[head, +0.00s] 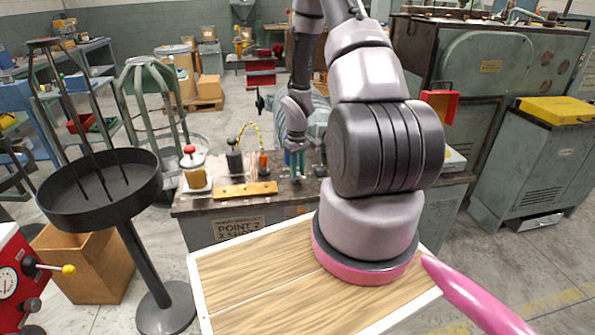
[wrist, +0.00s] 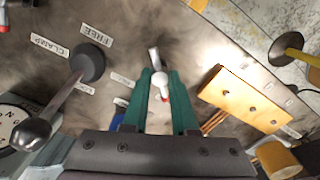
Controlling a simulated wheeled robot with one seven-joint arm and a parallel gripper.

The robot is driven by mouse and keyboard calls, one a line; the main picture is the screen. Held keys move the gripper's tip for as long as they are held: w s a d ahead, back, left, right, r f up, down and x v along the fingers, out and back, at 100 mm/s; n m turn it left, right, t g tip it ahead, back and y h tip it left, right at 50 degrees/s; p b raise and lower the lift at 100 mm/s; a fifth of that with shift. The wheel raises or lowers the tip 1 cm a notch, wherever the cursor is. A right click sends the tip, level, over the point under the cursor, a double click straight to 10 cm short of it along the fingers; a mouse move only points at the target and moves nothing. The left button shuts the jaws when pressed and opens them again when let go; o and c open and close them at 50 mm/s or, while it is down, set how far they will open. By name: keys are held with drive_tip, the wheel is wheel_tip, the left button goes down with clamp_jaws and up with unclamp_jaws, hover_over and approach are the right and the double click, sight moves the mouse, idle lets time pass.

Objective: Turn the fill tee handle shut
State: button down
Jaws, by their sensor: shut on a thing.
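In the wrist view a small pale and red handle (wrist: 161,80) with a metal stub at its far end stands between my green fingers; I take it for the fill tee handle. My gripper (wrist: 161,73) is shut on it. In the head view my gripper (head: 295,158) reaches down to the bench top, and the handle cannot be made out there. The tee's body and the handle's lower part are mostly hidden, so its exact setting cannot be told.
Left of the fingers is a black lever (wrist: 62,100) with a ball end, beside labels "FREE" and "CLAMP". A yellow drilled block (wrist: 243,99) lies to the right. On the bench (head: 195,205) a red-topped jar (head: 194,170) stands left of the gripper.

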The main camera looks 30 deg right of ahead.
sight(298, 173)
drive_tip(key=shift+n, duration=0.3)
drive_tip(key=c, duration=0.7)
unclamp_jaws()
drive_tip(key=shift+r, duration=0.1)
wheel_tip(298, 173, up, 11)
drive_tip(key=shift+f, duration=0.2)
